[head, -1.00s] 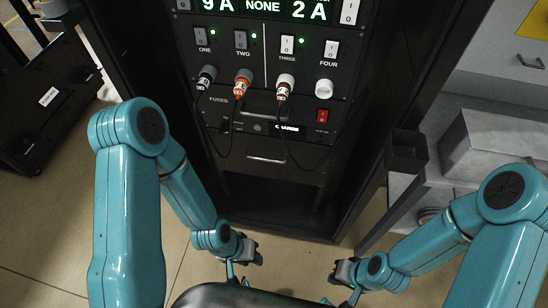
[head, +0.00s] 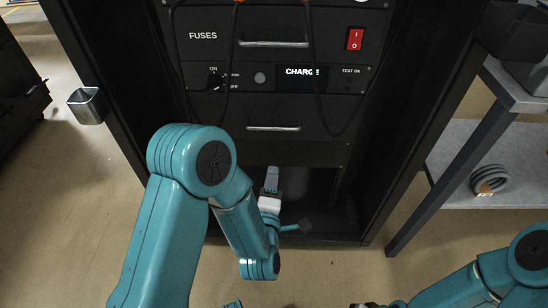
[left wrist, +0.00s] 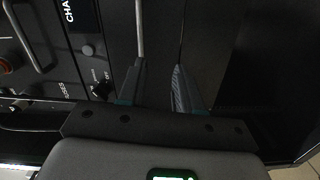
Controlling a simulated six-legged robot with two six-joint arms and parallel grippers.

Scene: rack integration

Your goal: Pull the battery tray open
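The black drawer front (head: 250,112) below the CHARGE panel, which I take as the battery tray, sits flush in the rack. Its silver bar handle (head: 273,128) runs across the middle. My left gripper (head: 271,172) is in front of the rack, just below that handle in the head view. In the left wrist view its two fingers (left wrist: 158,82) are apart with nothing between them. The handle bar (left wrist: 139,28) lies beyond the left-hand fingertip there, not between the fingers. Only a sliver of my right gripper (head: 368,305) shows at the bottom edge.
Above are the CHARGE display (head: 301,72), a red switch (head: 354,39) and another handle (head: 268,43). Black cables hang in front of the panels. The bay below the drawer is open and dark. A grey shelf (head: 520,165) with coiled rings stands at right.

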